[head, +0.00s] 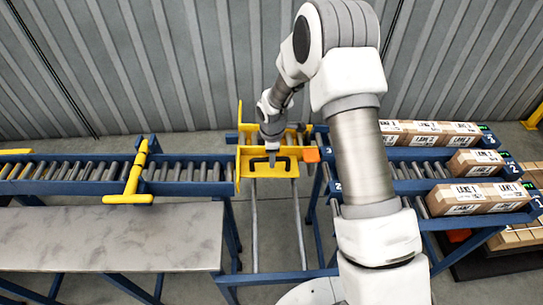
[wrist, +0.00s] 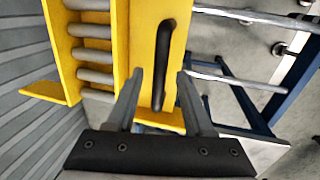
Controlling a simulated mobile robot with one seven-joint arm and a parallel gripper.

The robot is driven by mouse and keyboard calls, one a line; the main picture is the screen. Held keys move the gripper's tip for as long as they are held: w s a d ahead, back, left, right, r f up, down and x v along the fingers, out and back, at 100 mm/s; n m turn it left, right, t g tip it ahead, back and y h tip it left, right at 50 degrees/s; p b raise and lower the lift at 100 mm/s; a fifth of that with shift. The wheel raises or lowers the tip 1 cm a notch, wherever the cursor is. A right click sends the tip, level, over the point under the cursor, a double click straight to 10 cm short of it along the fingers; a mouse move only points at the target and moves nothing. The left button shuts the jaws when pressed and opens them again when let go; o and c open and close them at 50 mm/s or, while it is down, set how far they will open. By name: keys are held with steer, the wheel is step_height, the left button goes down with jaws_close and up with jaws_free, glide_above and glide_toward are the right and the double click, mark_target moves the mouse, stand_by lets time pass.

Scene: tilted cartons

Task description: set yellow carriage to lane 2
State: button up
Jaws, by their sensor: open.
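The yellow carriage (head: 283,169) stands at the wall end of its cross rails, between the left conveyor and the right-hand lanes. Its black handle (wrist: 165,50) is on the front plate; the handle also shows in the head view (head: 258,161). My gripper (wrist: 160,75) is open, with one finger on each side of the handle's lower part in the wrist view. A gap shows beside the fingers; contact cannot be told. In the head view my gripper (head: 271,152) is just above the handle. A blue plate marked 2 (head: 337,187) is right of the rails. My arm hides part of the lanes.
Cartons lie on the right lanes: back (head: 430,128), middle (head: 474,161) and front (head: 475,197). The left conveyor (head: 75,172) has a yellow stop bar (head: 134,182) and no cartons. The rails (head: 254,225) in front of the carriage are clear. A grey table (head: 110,240) stands front left.

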steer(key=shift+f, duration=0.25)
jaws_close()
stand_by(1.4)
